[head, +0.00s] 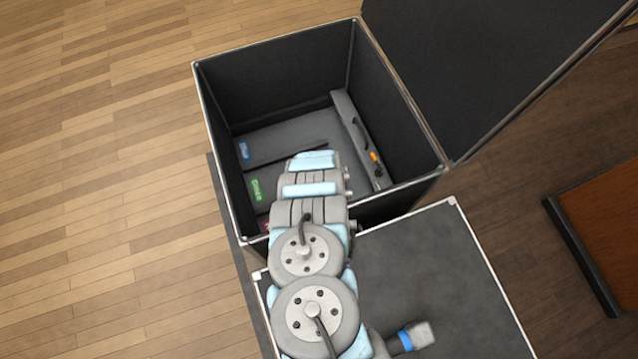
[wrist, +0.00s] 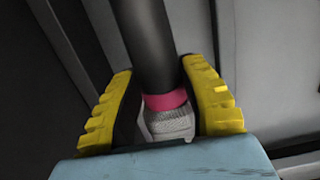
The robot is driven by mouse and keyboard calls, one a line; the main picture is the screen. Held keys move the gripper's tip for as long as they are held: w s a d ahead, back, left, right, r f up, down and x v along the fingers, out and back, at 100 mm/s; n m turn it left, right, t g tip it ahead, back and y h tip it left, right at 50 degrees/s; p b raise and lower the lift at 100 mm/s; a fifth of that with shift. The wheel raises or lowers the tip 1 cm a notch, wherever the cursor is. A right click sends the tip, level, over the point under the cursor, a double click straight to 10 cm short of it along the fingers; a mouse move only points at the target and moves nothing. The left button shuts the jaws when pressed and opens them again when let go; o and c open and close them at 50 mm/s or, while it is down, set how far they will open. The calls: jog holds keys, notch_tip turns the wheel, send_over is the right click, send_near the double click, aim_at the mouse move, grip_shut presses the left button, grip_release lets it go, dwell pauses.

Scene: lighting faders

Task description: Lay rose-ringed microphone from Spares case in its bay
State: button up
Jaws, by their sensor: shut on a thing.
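The rose-ringed microphone (wrist: 150,40) has a dark handle, a pink ring and a pale grey mesh head. In the wrist view my gripper (wrist: 158,72) is shut on it, with a yellow-padded finger on each side and the head end toward the palm. In the head view my arm reaches into an open dark case (head: 290,75), and its gripper and the microphone are hidden. The case floor has a blue-labelled bay (head: 285,138) and a green-labelled bay (head: 256,190). A sliver of a pink label (head: 267,226) shows beside my arm; the rest of that bay is hidden.
A grey strip (head: 352,125) with a dark handle and an orange item lies along the case's right side. The raised lid (head: 480,60) stands at the right. A blue-ringed microphone (head: 413,337) lies on a dark surface (head: 430,260) in front.

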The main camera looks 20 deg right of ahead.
jog(key=shift+f+b, duration=1.75)
jog(key=shift+f, duration=0.6)
jog(key=o, duration=1.2)
jog(key=shift+r, duration=0.1)
